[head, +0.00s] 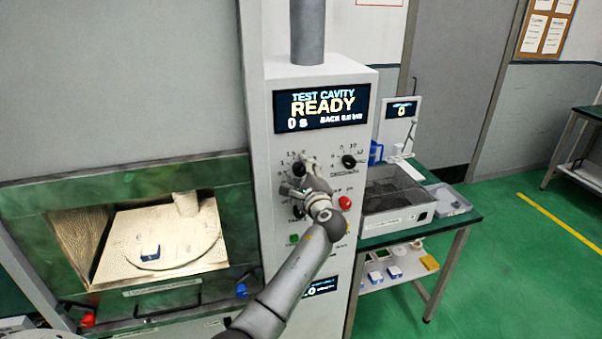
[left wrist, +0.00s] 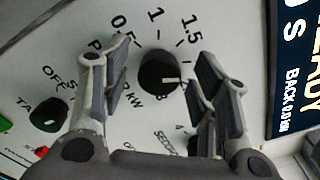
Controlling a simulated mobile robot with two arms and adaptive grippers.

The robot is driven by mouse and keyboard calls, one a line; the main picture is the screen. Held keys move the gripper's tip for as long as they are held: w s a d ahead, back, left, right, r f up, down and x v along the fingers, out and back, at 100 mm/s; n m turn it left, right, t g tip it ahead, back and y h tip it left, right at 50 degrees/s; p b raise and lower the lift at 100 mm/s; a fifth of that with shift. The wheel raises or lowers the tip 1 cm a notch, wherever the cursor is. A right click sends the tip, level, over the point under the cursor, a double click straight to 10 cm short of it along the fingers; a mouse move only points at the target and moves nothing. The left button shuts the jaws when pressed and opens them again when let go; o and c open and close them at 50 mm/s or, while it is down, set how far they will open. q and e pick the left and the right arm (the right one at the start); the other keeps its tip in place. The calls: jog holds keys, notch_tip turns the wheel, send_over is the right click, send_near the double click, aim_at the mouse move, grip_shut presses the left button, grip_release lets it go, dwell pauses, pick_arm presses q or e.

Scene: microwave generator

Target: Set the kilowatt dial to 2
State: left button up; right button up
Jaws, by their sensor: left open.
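The kilowatt dial (left wrist: 158,72) is a round black knob with a white pointer line on a pale panel. The line points to the right in the left wrist view, toward a finger of my left gripper (left wrist: 160,75). Marks 0.5, 1 and 1.5 show around the dial; the area where the 2 mark would lie is hidden by that finger. The gripper is open, with its fingers on either side of the dial and no clear contact. In the head view the gripper (head: 306,176) is at the panel and partly covers the dial (head: 298,168). My right gripper is not seen.
A second black dial (head: 349,161) sits right of it, with a red button (head: 345,202) below. The display (head: 321,106) above reads READY and 0 s. At left is an open cavity with a pale plate (head: 190,250). A bench (head: 470,218) stands right.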

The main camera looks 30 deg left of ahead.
pick_arm(q)
jog(key=v, duration=1.2)
jog(key=shift+f, duration=0.1)
